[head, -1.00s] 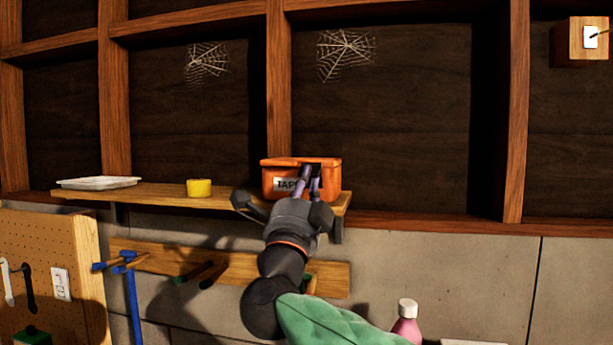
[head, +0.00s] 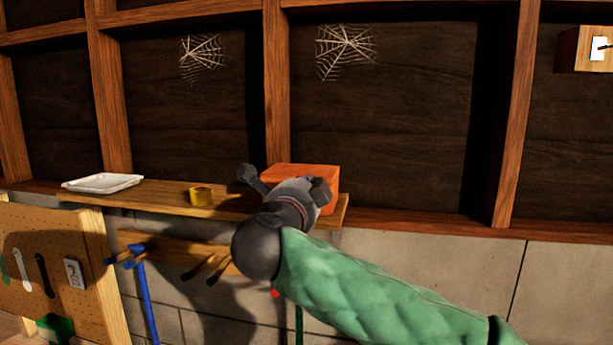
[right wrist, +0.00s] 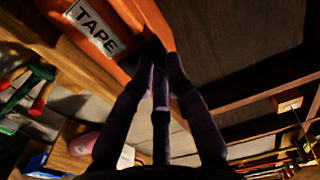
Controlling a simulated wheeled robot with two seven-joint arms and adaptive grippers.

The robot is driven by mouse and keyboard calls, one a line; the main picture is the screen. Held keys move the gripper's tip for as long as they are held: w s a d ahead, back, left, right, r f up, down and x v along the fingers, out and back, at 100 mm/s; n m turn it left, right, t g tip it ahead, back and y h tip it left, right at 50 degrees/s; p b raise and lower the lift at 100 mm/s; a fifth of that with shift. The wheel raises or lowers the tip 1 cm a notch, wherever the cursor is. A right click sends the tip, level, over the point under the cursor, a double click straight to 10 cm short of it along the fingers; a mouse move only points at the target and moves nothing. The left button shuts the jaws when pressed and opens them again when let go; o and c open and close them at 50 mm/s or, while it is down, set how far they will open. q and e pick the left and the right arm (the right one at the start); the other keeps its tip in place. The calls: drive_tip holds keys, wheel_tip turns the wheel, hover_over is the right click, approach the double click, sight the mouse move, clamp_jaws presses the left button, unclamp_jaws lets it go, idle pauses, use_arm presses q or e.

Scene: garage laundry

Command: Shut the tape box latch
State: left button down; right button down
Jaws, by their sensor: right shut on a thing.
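The orange tape box (head: 300,171) stands on the right end of the wooden shelf. The head view shows its top and right part; my right arm hides its front. In the right wrist view the orange box (right wrist: 150,18) bears a white TAPE label (right wrist: 94,27). My right gripper (right wrist: 163,58) is at the box's front, beside the label, with its dark fingers close together against a shadowed part. It is shut on what appears to be the latch, which the fingers and shadow largely hide. My left gripper is not in view.
The shelf (head: 160,196) also holds a yellow tape roll (head: 201,196) and a white tray (head: 102,183). A peg rail with tools hangs below it. A pegboard (head: 60,240) stands at the left. A pink bottle (right wrist: 84,144) shows in the right wrist view.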

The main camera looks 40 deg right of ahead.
drive_tip(key=shift+r, duration=0.1)
drive_tip(key=shift+p, duration=0.3)
drive_tip(key=c, duration=1.2)
unclamp_jaws()
drive_tip(key=shift+d, duration=0.15)
drive_tip(key=shift+c, duration=0.2)
drive_tip(key=v, duration=1.2)
drive_tip(key=shift+r, duration=0.1)
